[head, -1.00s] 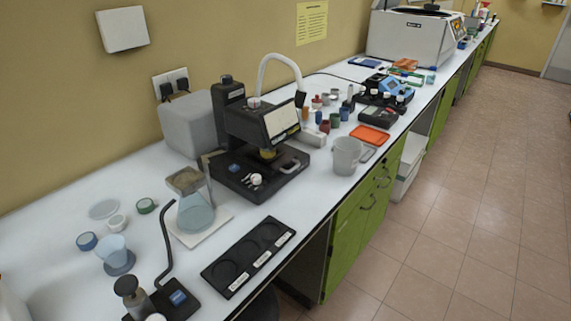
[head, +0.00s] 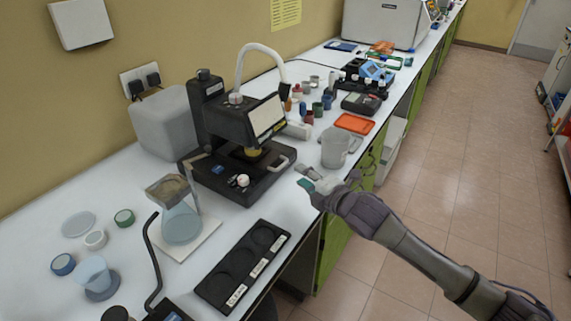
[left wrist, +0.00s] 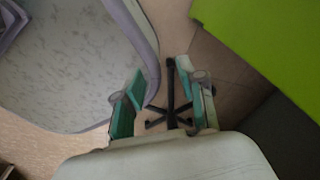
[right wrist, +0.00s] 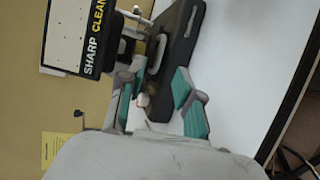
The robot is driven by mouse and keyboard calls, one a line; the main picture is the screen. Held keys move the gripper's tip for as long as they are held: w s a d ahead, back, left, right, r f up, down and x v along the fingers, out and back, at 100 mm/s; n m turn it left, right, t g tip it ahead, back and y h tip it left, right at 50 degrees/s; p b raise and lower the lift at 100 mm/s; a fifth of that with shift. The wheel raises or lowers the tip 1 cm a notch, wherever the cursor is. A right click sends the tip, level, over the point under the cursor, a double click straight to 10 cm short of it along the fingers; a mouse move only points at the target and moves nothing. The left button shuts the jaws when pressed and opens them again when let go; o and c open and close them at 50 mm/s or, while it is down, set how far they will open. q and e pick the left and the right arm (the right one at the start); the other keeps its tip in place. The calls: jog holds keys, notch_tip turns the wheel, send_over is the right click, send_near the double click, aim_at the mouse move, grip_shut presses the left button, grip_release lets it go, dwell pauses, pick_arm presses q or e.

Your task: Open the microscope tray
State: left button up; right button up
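The black microscope (head: 212,118) stands on the white bench with its wide black base at the front. A pale loop handle (head: 280,163) is on the base's right side, below the lens; it also shows in the right wrist view (right wrist: 155,56). The tray looks closed, though its edges are hard to make out. My right gripper (head: 305,179) is open and empty, just right of the base and apart from the handle. In the right wrist view its fingers (right wrist: 158,104) are spread toward the base and handle. My left gripper (left wrist: 164,100) is open and empty over the floor.
A clear beaker (head: 336,148) stands close behind my right gripper. A black three-well holder (head: 206,287) lies in front of the microscope, and a flask (head: 181,222) stands to its left. The left wrist view shows a wheeled chair base (left wrist: 171,95) and a green cabinet (left wrist: 250,35).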

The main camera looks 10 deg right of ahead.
aim_at(284, 165)
jog(key=x, duration=0.8)
jog(key=shift+w+a, duration=0.15)
jog(key=shift+w, duration=0.1)
grip_shut()
